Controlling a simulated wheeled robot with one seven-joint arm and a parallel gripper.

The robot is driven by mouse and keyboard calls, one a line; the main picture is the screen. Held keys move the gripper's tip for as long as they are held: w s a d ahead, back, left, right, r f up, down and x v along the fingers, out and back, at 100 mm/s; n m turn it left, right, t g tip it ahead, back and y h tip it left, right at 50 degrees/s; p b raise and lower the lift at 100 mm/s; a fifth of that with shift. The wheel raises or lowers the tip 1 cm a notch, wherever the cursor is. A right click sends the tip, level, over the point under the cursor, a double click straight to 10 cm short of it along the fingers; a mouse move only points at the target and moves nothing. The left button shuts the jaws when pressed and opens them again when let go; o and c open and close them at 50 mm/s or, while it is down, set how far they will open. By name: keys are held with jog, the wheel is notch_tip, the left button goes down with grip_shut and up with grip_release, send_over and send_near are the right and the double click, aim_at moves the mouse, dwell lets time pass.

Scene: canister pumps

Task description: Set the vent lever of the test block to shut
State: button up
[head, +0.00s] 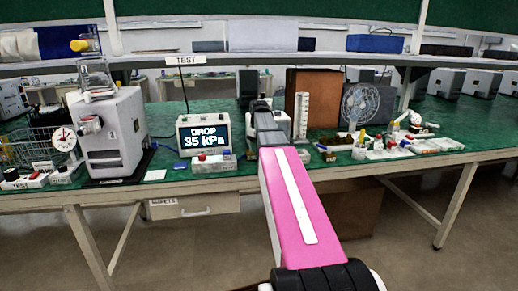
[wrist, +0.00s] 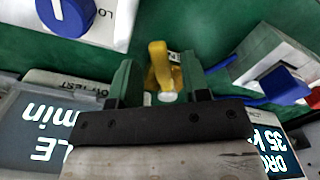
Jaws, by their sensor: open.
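A small label shows beside the lever, too small to read. A white block with a blue lever (wrist: 281,84) is at the right of that view. It seems to be the block (head: 208,163) with red and blue parts in the head view. Which is the test block's vent lever, I cannot read. In the head view my arm hides the fingertips.
A display (head: 203,133) reads "DROP 35 kPa" under a TEST sign (head: 186,61). A blue knob (wrist: 66,14) on a white panel and another display (wrist: 35,130) flank my gripper. A grey pump (head: 112,135) stands left; small fittings (head: 378,148) lie right.

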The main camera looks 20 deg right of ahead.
notch_tip(320, 180, up, 10)
jog(key=shift+r, duration=0.25)
dwell(0.3)
dwell(0.3)
